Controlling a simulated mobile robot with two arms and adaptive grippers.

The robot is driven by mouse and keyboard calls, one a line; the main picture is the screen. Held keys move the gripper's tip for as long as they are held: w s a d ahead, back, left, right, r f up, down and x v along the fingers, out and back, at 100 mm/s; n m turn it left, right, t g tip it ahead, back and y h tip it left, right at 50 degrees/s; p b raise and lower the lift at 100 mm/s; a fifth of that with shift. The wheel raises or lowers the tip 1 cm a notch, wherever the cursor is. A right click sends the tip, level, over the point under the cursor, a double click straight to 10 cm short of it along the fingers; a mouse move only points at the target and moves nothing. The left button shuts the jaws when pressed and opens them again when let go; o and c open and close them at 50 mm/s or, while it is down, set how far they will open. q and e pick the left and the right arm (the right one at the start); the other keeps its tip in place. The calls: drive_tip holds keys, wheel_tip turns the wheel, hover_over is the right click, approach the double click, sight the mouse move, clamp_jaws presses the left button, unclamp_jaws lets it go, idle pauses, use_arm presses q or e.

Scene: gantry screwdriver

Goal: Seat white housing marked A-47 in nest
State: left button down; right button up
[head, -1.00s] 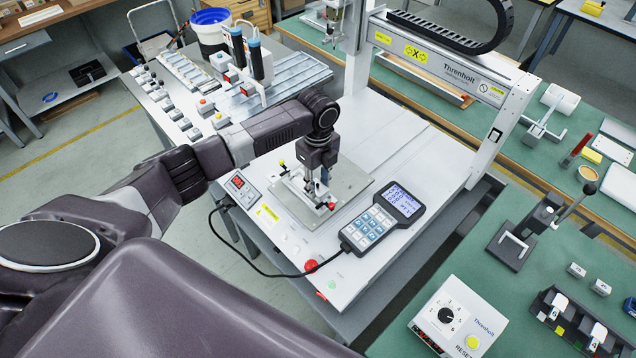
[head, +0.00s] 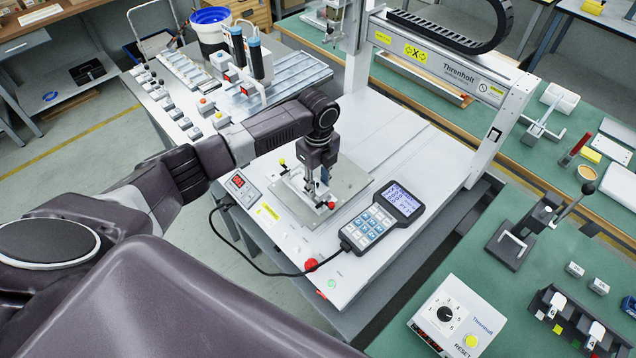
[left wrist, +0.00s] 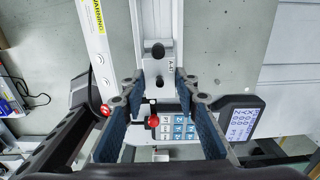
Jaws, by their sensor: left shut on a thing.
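My left gripper (head: 319,182) points down over the fixture plate (head: 352,183) on the gantry machine's bed. In the left wrist view its two blue-padded fingers (left wrist: 160,84) are shut on the white housing (left wrist: 160,62), whose A-47 marking shows near the right fingertip. In the head view the gripper mostly hides the housing and the nest. The red knob also shows between the fingers in the left wrist view (left wrist: 153,121). Whether the housing touches the nest floor cannot be told. My right gripper is out of view.
A hand pendant (head: 381,217) lies on the bed just right of the fixture. The gantry frame (head: 480,150) rises behind. Two screwdrivers (head: 246,54) stand at the back left. A red button (head: 311,264) sits at the bed's front. The bed behind the plate is clear.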

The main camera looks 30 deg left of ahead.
sight(318, 186)
use_arm(q)
drive_tip(key=shift+f+b, duration=0.45)
drive_tip(key=shift+f, duration=0.5)
idle(0.3)
drive_tip(key=c, duration=1.4)
unclamp_jaws()
drive_tip(key=shift+r, duration=0.1)
wheel_tip(318, 186, up, 12)
